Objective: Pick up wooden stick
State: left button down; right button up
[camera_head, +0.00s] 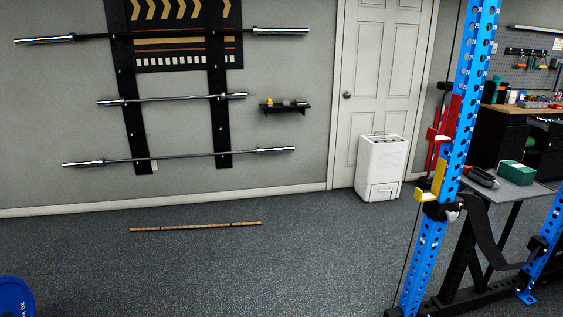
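The wooden stick (195,227) lies flat on the dark speckled floor, left of the picture's middle. It is long, thin and brown, with a few darker marks along it. It runs almost level across the picture, a short way out from the wall. Nothing touches or covers it. Neither of my grippers shows in the head view.
A blue rack post (428,245) stands at the right. A white appliance (381,168) stands by the door (382,75). Barbells hang on the wall rack (121,80). A blue weight plate (14,298) is at the lower left. The floor (220,275) around the stick is clear.

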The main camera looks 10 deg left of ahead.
aim_at(258, 223)
jog(key=i+j+u, duration=0.4)
jog(key=i+u, duration=0.2)
jog(key=i, duration=0.2)
jog(key=i+u, duration=0.35)
jog(key=i+j, duration=0.05)
